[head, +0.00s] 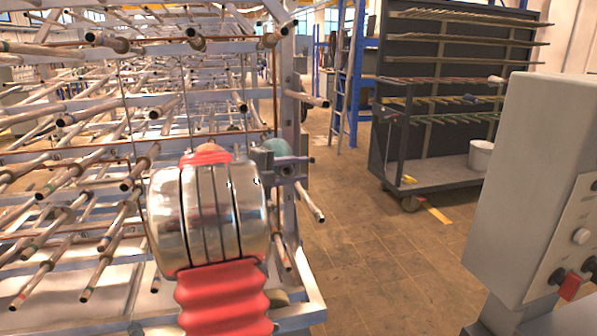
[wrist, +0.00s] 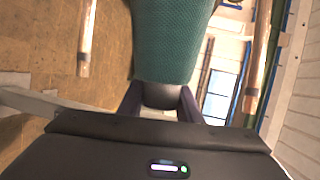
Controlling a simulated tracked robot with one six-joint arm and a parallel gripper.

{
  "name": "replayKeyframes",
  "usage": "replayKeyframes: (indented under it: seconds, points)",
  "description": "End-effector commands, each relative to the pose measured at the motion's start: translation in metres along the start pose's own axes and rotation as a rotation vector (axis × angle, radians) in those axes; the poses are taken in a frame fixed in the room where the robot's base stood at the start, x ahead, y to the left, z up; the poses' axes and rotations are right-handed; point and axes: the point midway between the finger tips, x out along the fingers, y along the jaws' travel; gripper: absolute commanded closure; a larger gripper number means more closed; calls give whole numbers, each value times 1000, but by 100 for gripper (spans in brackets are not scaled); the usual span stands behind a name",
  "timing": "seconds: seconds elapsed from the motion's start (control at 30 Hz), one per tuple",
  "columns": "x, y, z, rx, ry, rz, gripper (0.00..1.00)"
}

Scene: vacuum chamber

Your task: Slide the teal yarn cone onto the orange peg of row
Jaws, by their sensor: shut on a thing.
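The teal yarn cone (wrist: 172,42) fills the upper middle of the wrist view, its dark narrow end between the fingers of my gripper (wrist: 160,97). My gripper is shut on it. In the head view a small part of the teal cone (head: 276,147) shows behind my gripper (head: 284,168), beside the right end of the rack. My own arm hides most of the cone there. I cannot pick out an orange peg for certain among the rack's pegs.
A peg rack (head: 100,200) with several rows of protruding pegs fills the left of the head view. A dark wheeled rack (head: 425,130) stands behind right, with a white bucket (head: 481,155). A grey control cabinet (head: 535,190) is at right. Brown floor (head: 380,260) lies clear between.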

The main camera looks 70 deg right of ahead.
Motion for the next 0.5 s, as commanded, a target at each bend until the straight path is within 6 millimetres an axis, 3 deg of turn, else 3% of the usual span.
replayKeyframes:
  seconds: [0.5]
  points:
    - [4, -1, 9, 3, 0, -1, 100]
